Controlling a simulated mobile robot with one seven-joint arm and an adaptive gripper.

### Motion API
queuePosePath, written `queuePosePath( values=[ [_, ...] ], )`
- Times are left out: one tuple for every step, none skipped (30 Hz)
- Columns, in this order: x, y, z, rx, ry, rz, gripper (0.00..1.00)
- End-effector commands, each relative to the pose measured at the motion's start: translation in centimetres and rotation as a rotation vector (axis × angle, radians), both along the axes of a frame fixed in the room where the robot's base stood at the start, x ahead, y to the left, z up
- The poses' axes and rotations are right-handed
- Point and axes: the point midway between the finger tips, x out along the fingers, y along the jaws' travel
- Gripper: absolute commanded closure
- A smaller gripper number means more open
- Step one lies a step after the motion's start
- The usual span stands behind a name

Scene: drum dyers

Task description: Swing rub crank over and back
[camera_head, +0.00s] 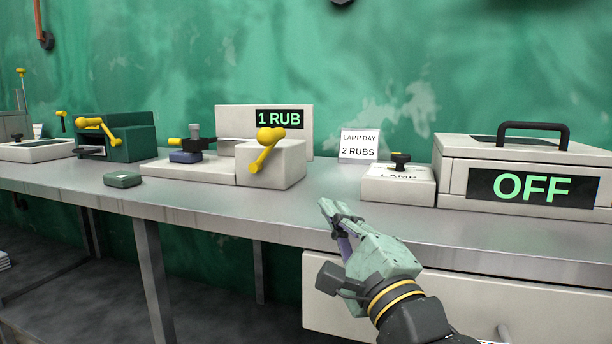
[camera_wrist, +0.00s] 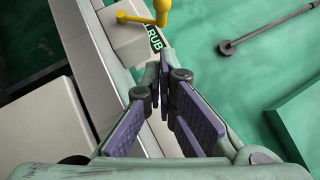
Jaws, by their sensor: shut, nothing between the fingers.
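The rub machine (camera_head: 270,165) is a white box on the bench with a yellow rub crank (camera_head: 266,150) on its front, the knob at the upper end. Its display (camera_head: 279,119) reads "1 RUB". The crank also shows at the top of the wrist view (camera_wrist: 155,14), beyond the fingertips. My gripper (camera_head: 332,212) is shut and empty. It hovers over the front edge of the bench, to the right of the crank and apart from it. In the wrist view my gripper (camera_wrist: 164,62) has its fingertips together, pointing toward the machine.
A card (camera_head: 359,146) reads "LAMP DAY 2 RUBS". To its right are the lamp switch box (camera_head: 392,184) and a white case (camera_head: 470,150) with an "OFF" display. A green block (camera_head: 122,179) and a green machine (camera_head: 128,140) are at left. The bench top (camera_head: 240,205) is clear in front of the crank.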

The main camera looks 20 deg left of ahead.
Motion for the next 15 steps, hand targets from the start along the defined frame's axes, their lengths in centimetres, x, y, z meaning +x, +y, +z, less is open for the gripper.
queuePosePath(
  values=[
    [0.0,0.0,0.1,0.01,0.004,0.008,1.0],
    [0.0,0.1,0.2,0.012,0.006,0.01,1.0],
    [0.1,0.2,0.4,0.013,0.008,0.012,1.0],
    [0.2,0.4,0.6,0.012,0.008,0.012,1.0],
    [0.4,0.5,0.7,0.011,0.008,0.012,1.0],
    [0.6,0.7,0.9,0.012,0.009,0.013,1.0],
    [0.8,0.8,1.1,0.011,0.01,0.013,1.0],
    [1.0,1.0,1.2,0.01,0.011,0.013,1.0],
    [1.3,1.2,1.4,0.01,0.01,0.012,1.0],
    [1.5,1.4,1.5,0.01,0.011,0.013,1.0],
    [1.7,1.5,1.6,0.01,0.012,0.012,1.0],
    [1.9,1.8,1.6,0.008,0.011,0.01,1.0],
    [2.1,1.9,1.7,0.007,0.01,0.01,1.0],
    [2.3,2.1,1.8,0.008,0.011,0.011,1.0],
    [2.4,2.2,1.9,0.007,0.01,0.013,1.0]
  ],
)
